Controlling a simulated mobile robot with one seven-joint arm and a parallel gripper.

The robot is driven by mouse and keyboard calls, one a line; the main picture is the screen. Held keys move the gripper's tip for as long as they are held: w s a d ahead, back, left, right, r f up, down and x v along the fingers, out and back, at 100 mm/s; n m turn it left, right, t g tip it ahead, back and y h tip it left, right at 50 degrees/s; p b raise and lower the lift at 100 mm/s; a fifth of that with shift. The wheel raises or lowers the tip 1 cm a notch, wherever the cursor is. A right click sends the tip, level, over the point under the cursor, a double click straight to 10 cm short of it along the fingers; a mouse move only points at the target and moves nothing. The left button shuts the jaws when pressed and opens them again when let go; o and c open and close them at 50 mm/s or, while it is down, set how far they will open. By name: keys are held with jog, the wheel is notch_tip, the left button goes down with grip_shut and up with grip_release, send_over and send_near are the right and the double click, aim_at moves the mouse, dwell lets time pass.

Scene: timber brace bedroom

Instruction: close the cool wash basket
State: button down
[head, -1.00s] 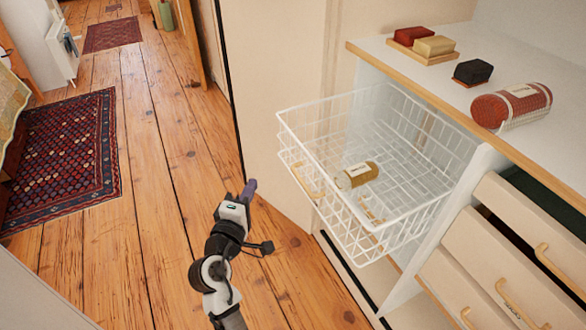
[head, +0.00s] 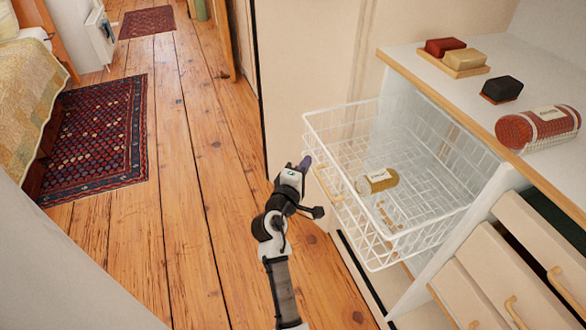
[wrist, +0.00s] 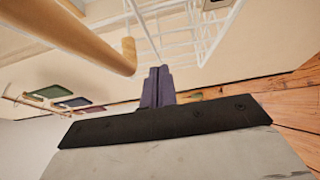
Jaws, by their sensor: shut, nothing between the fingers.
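The white wire basket (head: 440,222) is pulled out from the cabinet on the right in the head view. A brown-labelled jar (head: 378,181) lies in it. A wooden handle (head: 328,185) is on its front; a wooden bar, likely this handle, shows large in the wrist view (wrist: 75,35). My gripper (head: 305,163) is shut and empty, its purple fingertips close to the basket's front upper left, near the handle. In the wrist view the shut fingers (wrist: 156,88) are below the white wires. I cannot tell whether they touch the basket.
The cabinet top (head: 420,60) holds soap blocks (head: 463,58), a black block (head: 502,89) and a red-brown roll (head: 538,128). Drawers (head: 540,245) stand partly open at lower right. A patterned rug (head: 98,140) lies left; the wooden floor (head: 205,200) between is clear.

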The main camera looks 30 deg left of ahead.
jog(key=shift+w+d, duration=0.3)
jog(key=shift+w, duration=0.05)
jog(key=w+d+p, duration=0.2)
jog(key=w+d, duration=0.3)
jog(key=w, duration=0.1)
jog(key=w+d+p, duration=0.2)
jog(key=w+d, duration=0.3)
jog(key=w, duration=0.2)
jog(key=w+d+p, duration=0.3)
jog(key=w+d, duration=0.3)
jog(key=w, duration=0.1)
jog(key=shift+w, duration=0.1)
jog(key=shift+w+d+r, duration=0.1)
jog(key=shift+w+r, duration=0.05)
jog(key=shift+w, duration=0.05)
